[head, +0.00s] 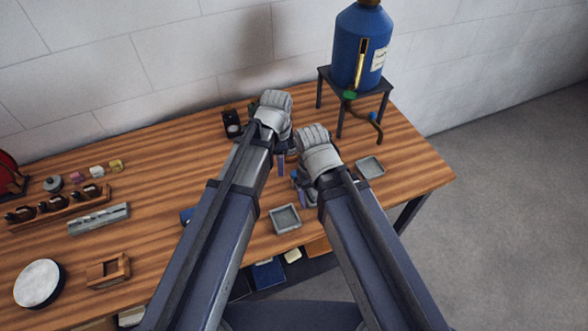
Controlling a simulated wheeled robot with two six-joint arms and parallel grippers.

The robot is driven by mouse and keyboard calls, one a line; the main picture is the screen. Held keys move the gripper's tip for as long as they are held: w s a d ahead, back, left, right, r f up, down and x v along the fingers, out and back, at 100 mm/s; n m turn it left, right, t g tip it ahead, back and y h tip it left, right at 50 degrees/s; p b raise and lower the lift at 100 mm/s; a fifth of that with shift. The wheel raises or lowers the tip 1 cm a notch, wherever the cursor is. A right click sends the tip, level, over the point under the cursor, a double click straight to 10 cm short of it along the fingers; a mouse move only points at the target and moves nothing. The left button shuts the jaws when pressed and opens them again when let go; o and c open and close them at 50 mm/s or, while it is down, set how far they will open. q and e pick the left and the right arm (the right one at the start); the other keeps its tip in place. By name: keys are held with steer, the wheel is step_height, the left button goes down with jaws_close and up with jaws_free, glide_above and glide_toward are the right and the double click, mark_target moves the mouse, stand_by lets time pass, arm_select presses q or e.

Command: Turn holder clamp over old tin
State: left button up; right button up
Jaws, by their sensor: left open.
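My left gripper (281,160) is over the middle of the wooden bench, its fingers mostly hidden behind its own wrist. It is open. My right gripper (298,180) is close beside it on the right, and its wrist and arm cover its fingers. Small bluish parts show between the two wrists, too covered to tell whether they belong to the holder clamp. I cannot pick out the clamp or the old tin for sure. A grey square tray (285,218) lies at the front edge, between my arms.
A blue tank (361,48) stands on a dark stand (387,88) at the back right. Another square tray (370,167) lies right of my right wrist. A black item (232,123) is behind my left arm. A rack (55,209) and a round white-topped item (39,284) are at left.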

arm_select(q)
steer(key=d+m, duration=0.1)
steer(key=m, duration=0.1)
steer(key=w+d+m, duration=0.1)
steer(key=d+m, duration=0.1)
steer(key=w+d+m, duration=0.1)
steer(key=m, duration=0.1)
steer(key=shift+w+d, duration=0.15)
steer(key=shift+d, duration=0.1)
steer(key=shift+f, duration=0.1)
arm_select(e)
steer(key=shift+f, duration=0.1)
arm_select(q)
steer(key=shift+f, duration=0.1)
arm_select(e)
steer(key=shift+f, duration=0.1)
arm_select(q)
step_height(320, 180, down, 8)
steer(key=b, duration=0.8)
steer(key=shift+r, duration=0.2)
arm_select(e)
step_height(320, 180, down, 8)
steer(key=shift+r, duration=0.2)
arm_select(q)
jaws_close()
